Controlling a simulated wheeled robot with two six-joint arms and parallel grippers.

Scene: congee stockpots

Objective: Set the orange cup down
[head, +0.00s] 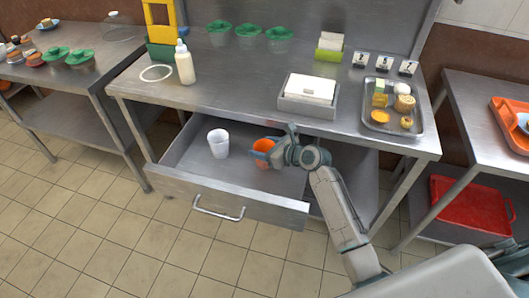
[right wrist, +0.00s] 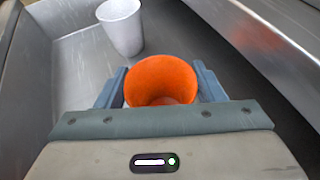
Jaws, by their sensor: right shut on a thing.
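The orange cup (head: 263,147) is in my right gripper (head: 272,155), over the right part of the open drawer (head: 185,187). In the right wrist view the cup (right wrist: 162,80) sits upright between the two blue-grey fingers of the right gripper (right wrist: 162,90), which are shut on it. I cannot tell whether the cup's bottom touches the drawer floor; its lower part is hidden. A white cup (head: 218,143) stands upright in the drawer to the left of the orange cup, apart from it. It also shows in the right wrist view (right wrist: 122,27). My left gripper is not in view.
The steel counter (head: 235,85) stands above the drawer. It bears a squeeze bottle (head: 185,63), a white-topped box (head: 309,90) and a food tray (head: 381,126). The drawer's front wall and handle (head: 218,210) stick out over the tiled floor. Bare drawer floor lies between the cups.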

